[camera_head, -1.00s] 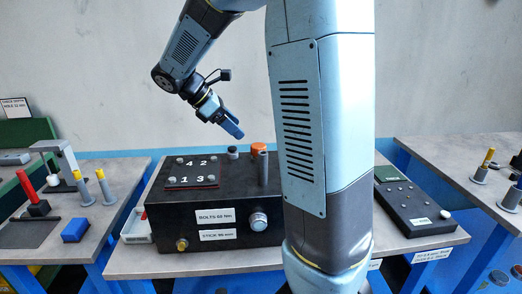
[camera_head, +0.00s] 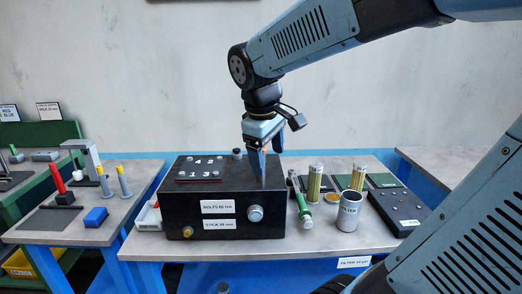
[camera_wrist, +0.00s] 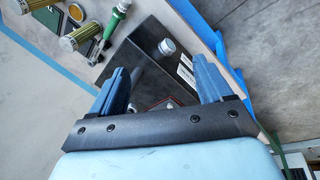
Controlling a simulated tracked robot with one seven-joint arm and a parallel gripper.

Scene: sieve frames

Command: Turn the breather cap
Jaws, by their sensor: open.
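My gripper (camera_head: 270,155) is open, pointing down over the right part of the black box (camera_head: 180,208). In the wrist view its blue fingers (camera_wrist: 163,75) stand apart, with the box top and a dark upright post (camera_wrist: 136,66) beyond them. No label marks the breather cap. A small dark-topped cap (camera_head: 237,153) stands at the box's back edge, left of the gripper. The orange cap seen earlier on the box top is not visible now; the gripper probably covers it. Contact with the post cannot be told.
On the box are a numbered bolt plate (camera_head: 201,168), a silver front knob (camera_head: 255,214) and a brass plug (camera_head: 188,231). To the right stand a silver can (camera_head: 348,212), a green-handled tool (camera_head: 304,212) and yellow filters (camera_head: 315,183).

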